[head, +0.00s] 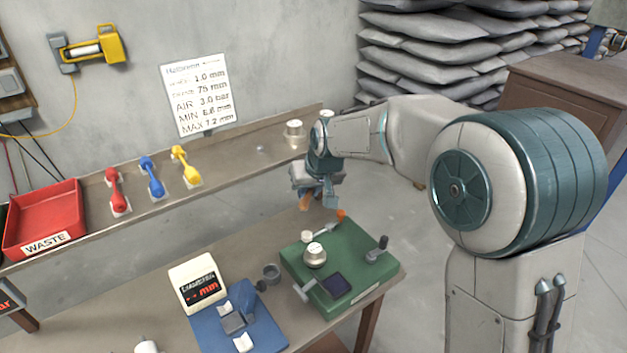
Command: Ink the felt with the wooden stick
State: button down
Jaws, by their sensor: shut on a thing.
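My gripper (318,192) hangs above the far edge of the workbench, beyond the green fixture (366,262). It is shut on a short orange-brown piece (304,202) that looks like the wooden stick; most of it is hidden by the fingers. The green fixture carries a dark square pad (337,285), a pale round knob (314,255), a dark-handled post (378,248) and an orange-tipped lever (340,214). The dark pad may be the felt or an ink pad; I cannot tell which. The stick is apart from the pad.
A narrow shelf behind holds a red waste tray (42,215), coloured handles (152,178) and a pale spool (294,130).

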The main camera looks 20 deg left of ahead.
jog(key=shift+s+a+f, duration=0.1)
jog(key=shift+s+f, duration=0.05)
jog(key=shift+f, duration=0.25)
jog(key=shift+f+b, duration=1.65)
jog(key=shift+f, duration=0.95)
jog(key=shift+f+b, duration=0.7)
jog(key=shift+f, duration=0.1)
jog(key=shift+s+d+r+b, duration=0.1)
jog(key=shift+s+d+b, duration=1)
jog(key=shift+d, duration=0.45)
jog(key=shift+s, duration=0.1)
jog(key=shift+a, duration=0.1)
